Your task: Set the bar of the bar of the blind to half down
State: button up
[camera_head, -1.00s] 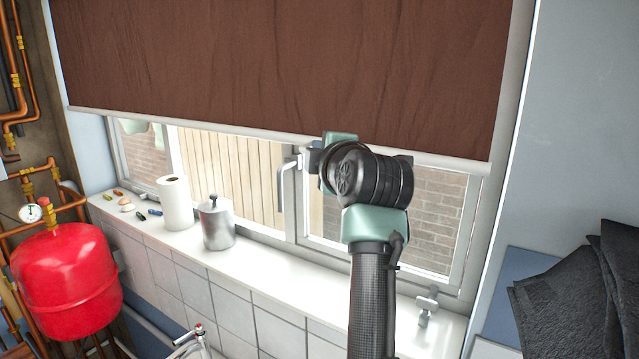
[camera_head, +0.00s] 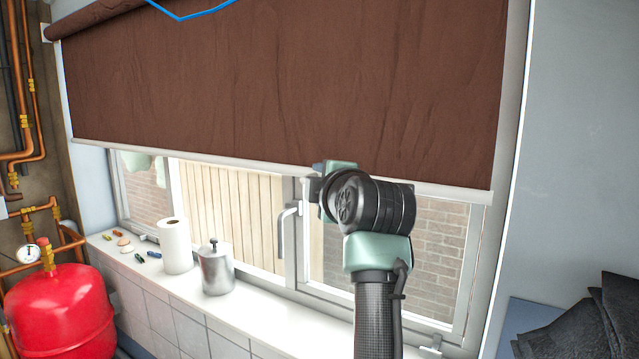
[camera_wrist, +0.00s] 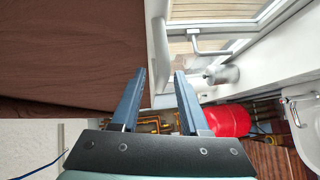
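The blind (camera_head: 290,85) is a brown sheet hanging from a roll at the top of the window. Its pale bar (camera_head: 240,164) runs along the lower edge, above the sill, leaving the lower part of the window uncovered. In the wrist view the bar (camera_wrist: 157,40) runs up the picture beside the brown sheet (camera_wrist: 70,55). My gripper (camera_wrist: 160,73) is open, its two blue-grey fingers apart, with the bar in line with the gap between them. I cannot tell whether they touch it. In the head view my wrist hides the fingers and part of the bar.
A paper roll (camera_head: 174,247) and a metal canister (camera_head: 215,270) stand on the white sill (camera_head: 262,318). A window handle (camera_head: 284,230) sticks out just left of my wrist. A red tank (camera_head: 62,315) and copper pipes are at left. Dark cloths (camera_head: 575,325) lie at lower right.

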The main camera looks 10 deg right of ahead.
jog(key=s+r+b, duration=0.1)
jog(key=s+b, duration=0.6)
jog(key=s, duration=0.6)
jog(key=shift+r, duration=0.35)
jog(key=s+a+r+m+t+b, duration=0.3)
jog(key=s+a+m+t, duration=0.8)
jog(key=s+a+m, duration=0.3)
jog(key=s+m, duration=0.2)
jog(key=s, duration=0.1)
jog(key=shift+s, duration=0.4)
